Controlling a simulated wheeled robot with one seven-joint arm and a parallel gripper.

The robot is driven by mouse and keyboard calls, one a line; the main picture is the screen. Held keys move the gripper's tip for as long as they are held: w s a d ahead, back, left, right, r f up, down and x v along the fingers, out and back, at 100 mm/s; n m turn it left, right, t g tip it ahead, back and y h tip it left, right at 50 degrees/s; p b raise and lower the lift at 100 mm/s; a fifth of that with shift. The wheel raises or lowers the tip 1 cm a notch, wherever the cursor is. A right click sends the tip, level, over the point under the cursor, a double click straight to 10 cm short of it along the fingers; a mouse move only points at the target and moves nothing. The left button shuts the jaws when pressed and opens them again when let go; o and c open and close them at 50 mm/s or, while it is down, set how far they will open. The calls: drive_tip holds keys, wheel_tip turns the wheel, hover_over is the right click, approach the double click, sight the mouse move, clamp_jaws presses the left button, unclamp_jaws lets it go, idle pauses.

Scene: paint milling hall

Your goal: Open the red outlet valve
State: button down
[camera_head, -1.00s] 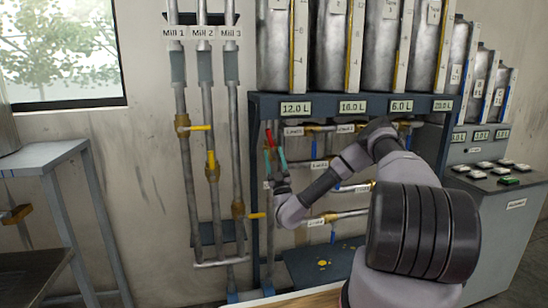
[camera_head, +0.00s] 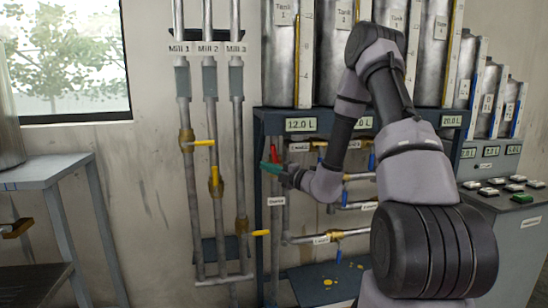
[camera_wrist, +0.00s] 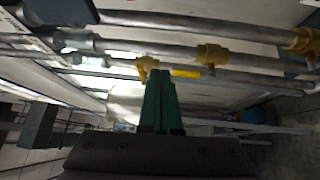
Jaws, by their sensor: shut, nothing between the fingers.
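The red valve handle (camera_head: 273,153) shows as a small, roughly upright red strip on the pipe at the left side of the tank rack. My gripper (camera_head: 270,168), with teal fingers, is just below it, pointing left, shut and empty. Whether the fingertips touch the handle cannot be told. In the wrist view the shut teal fingers (camera_wrist: 160,100) point towards pipes, and the red handle cannot be made out there. My gripper partly hides the valve body in the head view.
Three Mill pipes with yellow-handled valves (camera_head: 215,182) stand left of the rack. Blue-handled valves (camera_head: 338,256) sit on pipes under the tanks. The rack frame (camera_head: 259,215) stands close to my gripper. A grey table (camera_head: 45,170) is at far left, a button console (camera_head: 510,200) at right.

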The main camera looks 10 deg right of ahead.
sight(274, 154)
drive_tip(key=s+d+r+n+h, duration=0.1)
drive_tip(key=s+d+r+h, duration=0.1)
drive_tip(key=d+h, duration=0.15)
drive_tip(key=w, duration=0.9)
drive_tip(key=shift+f+g, duration=0.15)
drive_tip(key=shift+g, duration=0.25)
drive_tip(key=shift+w, duration=0.1)
drive_tip(key=shift+d, duration=0.45)
drive_tip(key=shift+d+r+m+y, duration=0.3)
drive_tip(key=shift+d+m+y, duration=0.1)
drive_tip(key=shift+d, duration=0.2)
drive_tip(key=shift+a, duration=0.1)
